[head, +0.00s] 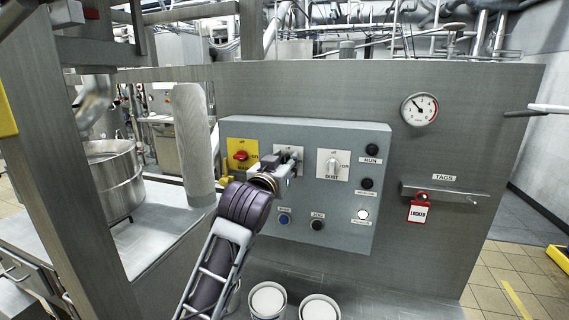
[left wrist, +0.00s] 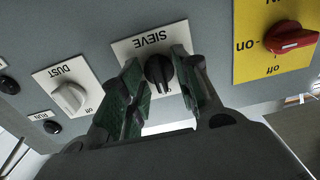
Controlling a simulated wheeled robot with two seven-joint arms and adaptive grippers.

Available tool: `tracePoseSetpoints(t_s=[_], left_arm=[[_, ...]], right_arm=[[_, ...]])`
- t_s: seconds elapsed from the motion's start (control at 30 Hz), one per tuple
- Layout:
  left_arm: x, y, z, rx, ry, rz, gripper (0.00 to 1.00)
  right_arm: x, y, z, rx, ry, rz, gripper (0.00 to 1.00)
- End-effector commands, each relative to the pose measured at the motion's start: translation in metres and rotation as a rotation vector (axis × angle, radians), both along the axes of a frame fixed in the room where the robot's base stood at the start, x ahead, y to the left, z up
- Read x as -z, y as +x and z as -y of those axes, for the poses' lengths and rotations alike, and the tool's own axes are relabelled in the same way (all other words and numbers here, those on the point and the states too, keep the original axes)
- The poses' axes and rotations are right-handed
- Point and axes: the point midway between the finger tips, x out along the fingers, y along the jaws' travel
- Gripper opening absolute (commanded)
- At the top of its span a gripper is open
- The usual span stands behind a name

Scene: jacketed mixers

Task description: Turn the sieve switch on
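The sieve switch is a black knob (left wrist: 159,73) on a white plate marked SIEVE (left wrist: 150,41), seen upside down in the left wrist view. "Off" is partly readable beside the knob; which way the knob points is hard to tell. My left gripper (left wrist: 160,84) is open, with one green-padded finger on each side of the knob. A gap shows between the knob and the fingers. In the head view my left gripper (head: 284,166) is at the panel and hides most of the sieve plate (head: 289,150). My right gripper does not show.
The grey control panel (head: 345,216) also carries a red knob (head: 240,155) on yellow at left and a pale DUST knob (head: 333,167) at right. Several push buttons sit around them. A red locker tag (head: 418,211) hangs right of the panel. Two white-topped tubs (head: 268,299) stand below.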

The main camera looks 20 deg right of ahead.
Motion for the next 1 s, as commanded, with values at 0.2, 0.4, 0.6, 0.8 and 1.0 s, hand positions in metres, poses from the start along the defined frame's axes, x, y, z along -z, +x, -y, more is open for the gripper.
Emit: tracePoseSetpoints(t_s=[0.2, 0.4, 0.6, 0.8, 1.0], left_arm=[[0.0, 0.0, 0.0, 0.0, 0.0, 0.0, 0.05], [0.0, 0.0, 0.0, 0.0, 0.0, 0.0, 0.0], [0.0, 0.0, 0.0, 0.0, 0.012, 0.008, 0.0], [-0.001, 0.0, 0.0, 0.0, 0.064, 0.042, 0.0], [-0.001, 0.0, 0.0, 0.0, 0.162, 0.106, 0.0]], right_arm=[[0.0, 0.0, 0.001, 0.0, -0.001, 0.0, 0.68], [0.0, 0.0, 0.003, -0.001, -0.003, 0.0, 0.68], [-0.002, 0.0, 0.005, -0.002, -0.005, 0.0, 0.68], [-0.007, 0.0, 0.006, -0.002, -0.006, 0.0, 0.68], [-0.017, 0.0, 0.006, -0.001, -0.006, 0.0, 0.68]])
